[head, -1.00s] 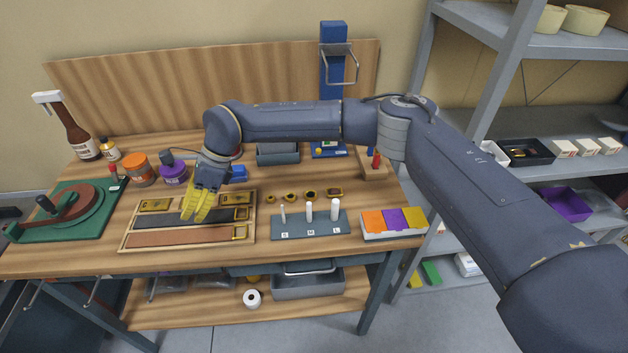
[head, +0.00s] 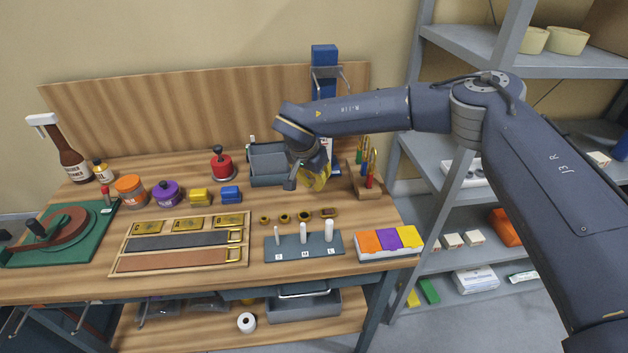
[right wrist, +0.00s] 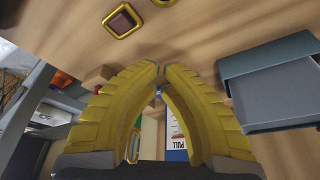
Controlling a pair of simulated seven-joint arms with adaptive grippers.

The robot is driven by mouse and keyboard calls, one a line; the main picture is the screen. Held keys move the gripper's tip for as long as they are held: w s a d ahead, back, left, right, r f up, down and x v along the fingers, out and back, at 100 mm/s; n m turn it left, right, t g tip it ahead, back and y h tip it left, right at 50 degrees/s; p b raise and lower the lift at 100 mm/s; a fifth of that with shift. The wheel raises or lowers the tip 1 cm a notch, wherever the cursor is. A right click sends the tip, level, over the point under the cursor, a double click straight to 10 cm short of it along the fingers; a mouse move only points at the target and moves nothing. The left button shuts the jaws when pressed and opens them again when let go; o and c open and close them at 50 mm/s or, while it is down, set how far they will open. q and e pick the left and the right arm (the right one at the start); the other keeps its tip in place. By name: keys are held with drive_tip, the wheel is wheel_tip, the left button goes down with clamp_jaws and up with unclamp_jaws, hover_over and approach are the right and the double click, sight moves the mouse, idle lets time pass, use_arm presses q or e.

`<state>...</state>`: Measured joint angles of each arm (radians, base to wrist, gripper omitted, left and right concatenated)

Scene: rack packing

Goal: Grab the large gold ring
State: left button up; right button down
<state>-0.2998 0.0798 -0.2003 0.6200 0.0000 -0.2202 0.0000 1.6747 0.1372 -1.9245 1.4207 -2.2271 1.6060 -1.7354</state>
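Several small gold pieces lie in a row on the wooden bench. The large gold ring (head: 304,216) appears to be the third from the left, a round ring with a dark centre. It is partly cut off at the top edge in the right wrist view (right wrist: 163,2). My right gripper (head: 318,184) is above the bench, behind and right of the row, in front of the blue press. In the right wrist view its yellow fingers (right wrist: 161,68) nearly meet at the tips, with nothing seen between them. My left gripper is not in view.
A grey block with S, M, L pegs (head: 329,246) stands in front of the rings. A square gold piece (head: 328,212) ends the row. A grey bin (head: 268,165) and a wooden tool holder (head: 367,186) flank the gripper. A coloured box (head: 391,253) stands front right.

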sight(313, 206)
drive_tip(key=x, duration=0.6)
drive_tip(key=shift+f, duration=0.1)
drive_tip(key=shift+s+a+f, duration=0.1)
drive_tip(key=shift+a+f, duration=0.05)
drive_tip(key=shift+f, duration=0.05)
drive_tip(key=shift+s+a, duration=0.45)
drive_tip(key=shift+s, duration=0.3)
drive_tip(key=shift+s+a, duration=0.4)
drive_tip(key=shift+s, duration=0.3)
